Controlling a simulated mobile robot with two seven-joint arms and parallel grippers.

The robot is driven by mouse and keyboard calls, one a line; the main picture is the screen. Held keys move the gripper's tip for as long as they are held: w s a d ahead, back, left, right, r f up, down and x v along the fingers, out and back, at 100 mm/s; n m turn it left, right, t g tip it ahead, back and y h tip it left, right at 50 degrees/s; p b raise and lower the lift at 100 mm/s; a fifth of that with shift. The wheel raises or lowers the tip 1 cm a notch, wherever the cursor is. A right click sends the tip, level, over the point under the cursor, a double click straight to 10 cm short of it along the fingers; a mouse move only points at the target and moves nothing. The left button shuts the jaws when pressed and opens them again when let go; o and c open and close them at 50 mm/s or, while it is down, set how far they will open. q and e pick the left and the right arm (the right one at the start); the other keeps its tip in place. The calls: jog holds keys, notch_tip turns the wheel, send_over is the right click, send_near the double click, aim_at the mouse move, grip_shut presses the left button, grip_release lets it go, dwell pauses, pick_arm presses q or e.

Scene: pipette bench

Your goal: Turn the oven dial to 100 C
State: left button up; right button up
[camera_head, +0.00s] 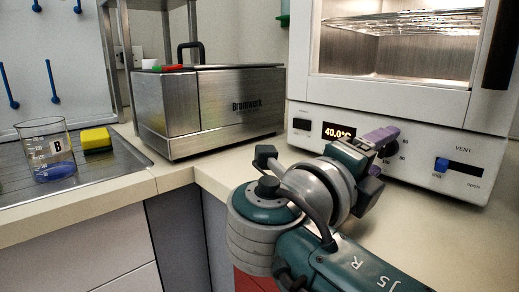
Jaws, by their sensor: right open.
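The white oven (302,128) stands at the right on the bench, its chamber lit. Its display (338,132) reads 40.0 °C. The oven dial (390,146) is on the front panel just right of the display and is mostly hidden behind my right gripper. My right gripper (378,138), with purple finger parts, is open at the dial; I cannot tell whether its fingers touch it. My left gripper is not in view.
A steel Brunwerk bath (215,112) stands left of the oven. A vent slider (458,167) is on the panel's right. At far left are a beaker marked B (58,150) and a yellow sponge (96,139) by the sink. Bare counter (180,205) lies in front.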

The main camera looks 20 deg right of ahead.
jog(key=shift+w+d, duration=0.15)
jog(key=shift+d, duration=0.2)
grip_shut()
dwell(0.3)
